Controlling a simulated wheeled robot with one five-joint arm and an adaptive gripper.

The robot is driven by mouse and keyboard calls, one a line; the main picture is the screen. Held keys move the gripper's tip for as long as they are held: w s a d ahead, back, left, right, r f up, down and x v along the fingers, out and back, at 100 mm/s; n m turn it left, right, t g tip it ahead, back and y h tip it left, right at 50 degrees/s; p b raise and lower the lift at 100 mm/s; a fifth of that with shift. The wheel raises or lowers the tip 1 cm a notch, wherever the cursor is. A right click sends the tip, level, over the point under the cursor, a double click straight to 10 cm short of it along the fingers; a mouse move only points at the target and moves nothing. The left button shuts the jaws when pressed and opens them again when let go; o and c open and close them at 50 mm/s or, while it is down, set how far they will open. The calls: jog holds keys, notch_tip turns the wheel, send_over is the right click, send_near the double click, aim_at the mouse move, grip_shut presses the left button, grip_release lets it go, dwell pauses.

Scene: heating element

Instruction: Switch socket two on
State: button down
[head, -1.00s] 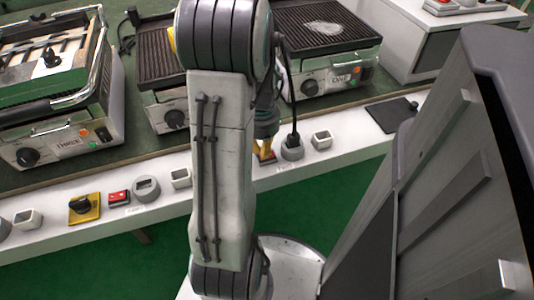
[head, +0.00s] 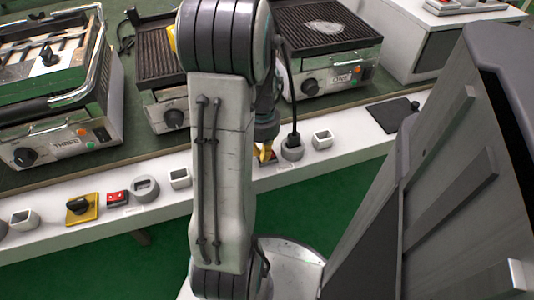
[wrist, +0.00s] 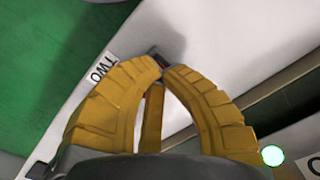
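My gripper (wrist: 161,67) has yellow fingers, and in the wrist view their tips come together. A small dark grey piece with a trace of red shows at and behind the tips; the fingers hide most of it. A "TWO" label (wrist: 102,68) lies on the white ledge just left of the tips. In the head view, my gripper (head: 264,153) points down at the ledge, partly behind my arm. A red switch (head: 269,160) shows only in part beneath it. Contact cannot be told. A round grey socket (head: 292,149) with a black plug in it stands just right of my gripper.
A white square socket (head: 322,140) stands right of the plug. Further left on the ledge are a yellow rotary switch (head: 82,208), another red switch (head: 117,198) and a grey socket (head: 145,188). Grills stand behind, including the one marked ONE (head: 325,75). A black cable hangs by the gripper.

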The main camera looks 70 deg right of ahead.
jog(key=shift+r+p, duration=3.1)
jog(key=shift+r, duration=0.45)
